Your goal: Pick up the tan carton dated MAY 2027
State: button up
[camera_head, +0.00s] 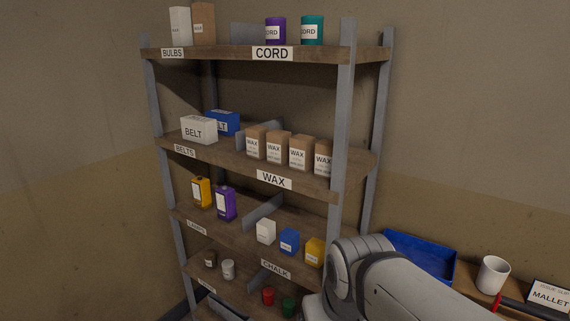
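Several tan cartons labelled WAX stand in a row on the right half of the shelf tagged WAX. From left to right I see a first carton (256,141), a second carton (277,146), a third carton (301,152) and, at the right end, a carton (323,158) partly behind the front post. Small print shows under WAX on their labels, but it is too small to read, so I cannot tell which one is dated MAY 2027. My arm shows at the lower right; my gripper is not in view.
The shelf rack (345,110) has grey posts and dividers. A white BELT box (199,130) and a blue box (224,121) stand left of the WAX row. Lower shelves hold small boxes and jars. A blue tray (420,255), white mug (493,274) and MALLET sign (549,296) are at right.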

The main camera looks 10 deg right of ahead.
aim_at(255, 134)
jog(key=u, duration=0.4)
jog(key=k, duration=0.5)
jog(key=u, duration=0.8)
jog(key=k, duration=0.9)
jog(key=u, duration=0.65)
jog(key=i, duration=1.1)
jog(key=z, duration=0.6)
jog(key=i, duration=1.5)
jog(key=z, duration=1.45)
jog(key=i, duration=1)
jog(key=z, duration=0.65)
jog(key=k, duration=0.9)
